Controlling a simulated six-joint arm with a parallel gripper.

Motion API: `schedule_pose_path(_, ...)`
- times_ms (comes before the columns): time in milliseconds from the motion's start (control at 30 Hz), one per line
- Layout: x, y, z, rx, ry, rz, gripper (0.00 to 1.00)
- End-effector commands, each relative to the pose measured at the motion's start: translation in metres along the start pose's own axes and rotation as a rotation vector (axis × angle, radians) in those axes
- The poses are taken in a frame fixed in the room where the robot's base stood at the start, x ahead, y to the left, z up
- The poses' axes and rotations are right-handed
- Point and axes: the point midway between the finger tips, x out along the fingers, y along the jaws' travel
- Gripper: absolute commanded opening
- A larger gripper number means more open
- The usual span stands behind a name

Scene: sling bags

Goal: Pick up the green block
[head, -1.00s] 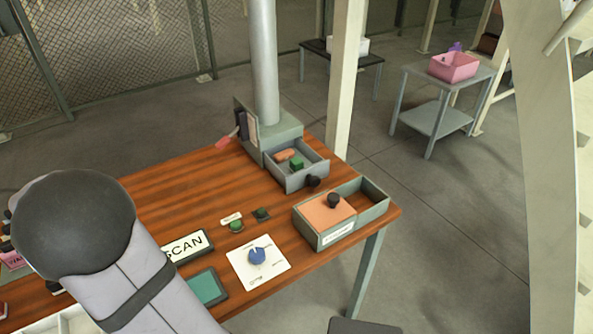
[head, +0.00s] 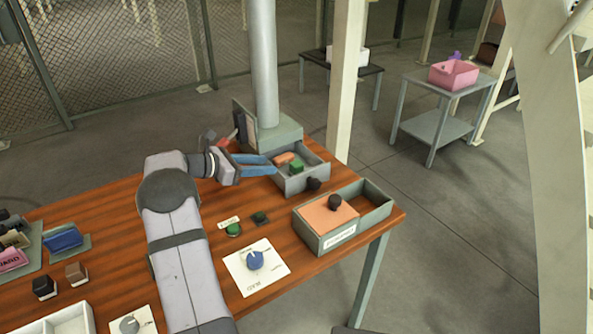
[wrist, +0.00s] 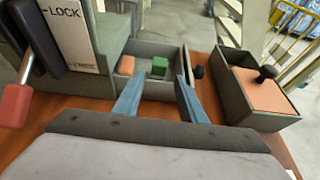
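The green block (head: 296,167) lies in an open grey drawer (head: 318,177) at the base of the grey post. An orange block (head: 284,158) lies beside it in the drawer. In the wrist view the green block (wrist: 160,66) shows beyond and between my fingertips, with the orange block to its left. My gripper (head: 272,165) has blue fingers and reaches to the drawer's left side. In the wrist view its fingers (wrist: 158,90) are spread apart with nothing between them. It is apart from the green block.
A black knob (head: 314,184) is on the drawer front. A grey box with an orange sliding lid (head: 325,214) stands to the right. A red-handled lever (wrist: 14,106) and lock panel are close on the left. A dial card and green button sit nearer on the wooden table.

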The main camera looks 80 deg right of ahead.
Motion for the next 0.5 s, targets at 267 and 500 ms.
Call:
schedule_pose_path(267, 0.037, -0.001, 0.000, 0.001, 0.002, -0.002, 0.38)
schedule_pose_path(500, 0.052, 0.000, -0.001, 0.002, 0.003, 0.000, 0.38)
